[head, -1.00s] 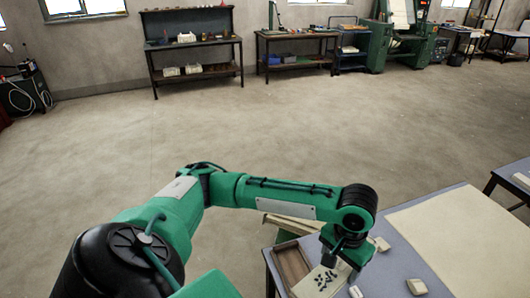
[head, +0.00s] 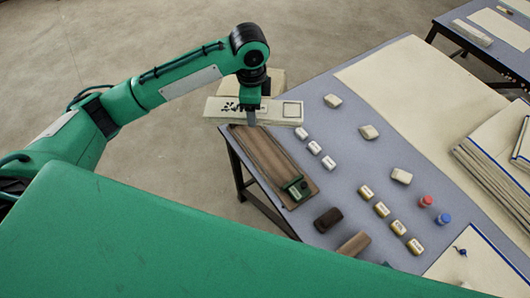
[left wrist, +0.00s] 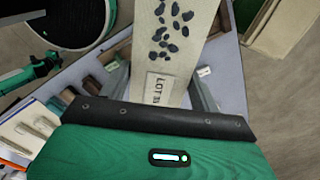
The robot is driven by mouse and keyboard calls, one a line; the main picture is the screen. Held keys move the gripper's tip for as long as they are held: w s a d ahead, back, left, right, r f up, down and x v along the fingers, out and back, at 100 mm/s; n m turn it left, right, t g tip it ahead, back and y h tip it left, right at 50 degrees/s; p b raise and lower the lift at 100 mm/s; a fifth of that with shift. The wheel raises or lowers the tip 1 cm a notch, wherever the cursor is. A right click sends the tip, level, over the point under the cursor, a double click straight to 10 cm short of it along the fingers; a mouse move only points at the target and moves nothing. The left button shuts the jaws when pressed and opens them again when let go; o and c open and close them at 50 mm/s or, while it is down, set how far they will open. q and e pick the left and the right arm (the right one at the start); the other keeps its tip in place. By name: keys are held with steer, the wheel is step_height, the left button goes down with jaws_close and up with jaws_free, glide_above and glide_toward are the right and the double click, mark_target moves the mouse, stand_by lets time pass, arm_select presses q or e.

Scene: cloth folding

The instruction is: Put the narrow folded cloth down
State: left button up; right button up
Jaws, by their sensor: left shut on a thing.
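The narrow folded cloth (head: 280,112) is cream with a dark leaf print and a framed label near one end. In the head view it lies crosswise over the far end of a brown wooden tray (head: 268,160), seemingly raised above it. My left gripper (head: 251,117) is shut on the cloth near its middle. In the left wrist view the cloth (left wrist: 172,62) runs away from the gripper (left wrist: 160,95), its print and "LOT" label showing. Whether the cloth touches anything beneath is unclear. My right gripper is not in view.
The blue-grey table (head: 330,135) carries several small pale blocks and labelled pieces, a green-topped block (head: 297,188) at the tray's near end, and red (head: 426,201) and blue (head: 444,219) caps. A cream sheet (head: 390,85) and stacked cloths (head: 490,165) lie to the right.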

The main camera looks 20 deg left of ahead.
arm_select(q)
steer(key=m, duration=0.1)
steer(key=w+f+m+b, duration=0.1)
steer(key=m, duration=0.1)
steer(key=w+d+f+m, duration=0.1)
steer(key=m, duration=0.1)
steer(key=shift+w, duration=0.1)
steer(key=m, duration=0.1)
steer(key=w+f+m+b, duration=0.1)
steer(key=m, duration=0.1)
steer(key=d+m, duration=0.1)
steer(key=m, duration=0.1)
steer(key=shift+w+f+b, duration=0.25)
steer(key=shift+w+b, duration=0.1)
steer(key=shift+w, duration=0.05)
steer(key=p, duration=0.2)
glide_above(265, 151)
step_height(265, 151, down, 14)
steer(key=shift+d+f, duration=0.1)
steer(key=shift+f, duration=2.85)
steer(key=shift+f, duration=0.1)
